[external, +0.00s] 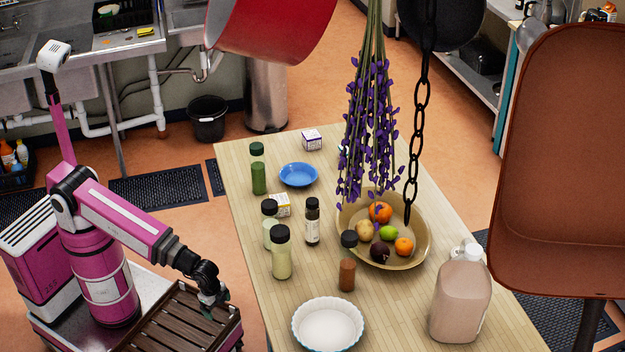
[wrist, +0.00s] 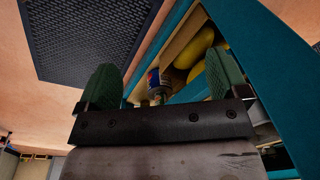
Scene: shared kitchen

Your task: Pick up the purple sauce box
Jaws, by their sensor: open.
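A small white box with purple print (external: 312,140), which looks like the purple sauce box, sits near the far end of the wooden table (external: 240,170). A second small white box with yellow print (external: 281,203) stands nearer, partly hidden by a bottle. My gripper (external: 212,300) hangs low over my base, left of the table and far from both boxes. In the wrist view my gripper (wrist: 163,85) has its two green fingertips wide apart with nothing held between them. Neither box shows in the wrist view.
A blue plate (external: 298,174), several bottles, a fruit bowl (external: 423,246), a white dish (external: 328,326) and a jug (external: 462,293) stand on the table. Hanging lavender (external: 370,130), a chain (external: 419,110) and a red pot (external: 270,28) are overhead. Yellow items (wrist: 201,48) show in the wrist view.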

